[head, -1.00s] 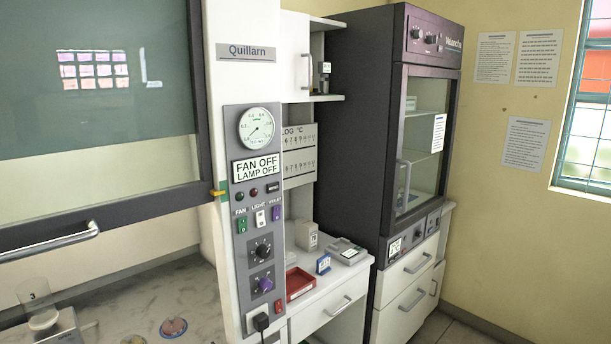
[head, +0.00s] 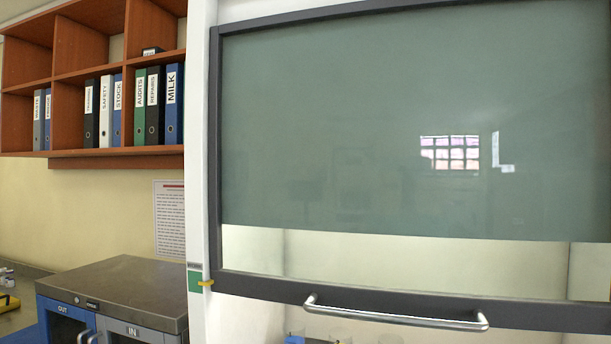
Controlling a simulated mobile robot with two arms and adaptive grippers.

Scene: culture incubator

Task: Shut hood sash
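The hood sash (head: 420,135) fills the right of the head view. It is a greenish glass pane in a dark grey frame, with a clear strip low in it. Its bottom rail carries a silver bar handle (head: 395,318). A yellow pointer (head: 205,283) at the rail's left end lies beside a green mark (head: 194,281) on the white hood post. Neither of my grippers is in view.
A pass-through cabinet (head: 125,290) with a grey top and doors marked OUT and IN stands left of the hood. Above it hangs a wooden shelf (head: 110,157) with several binders. A notice (head: 169,220) is on the wall.

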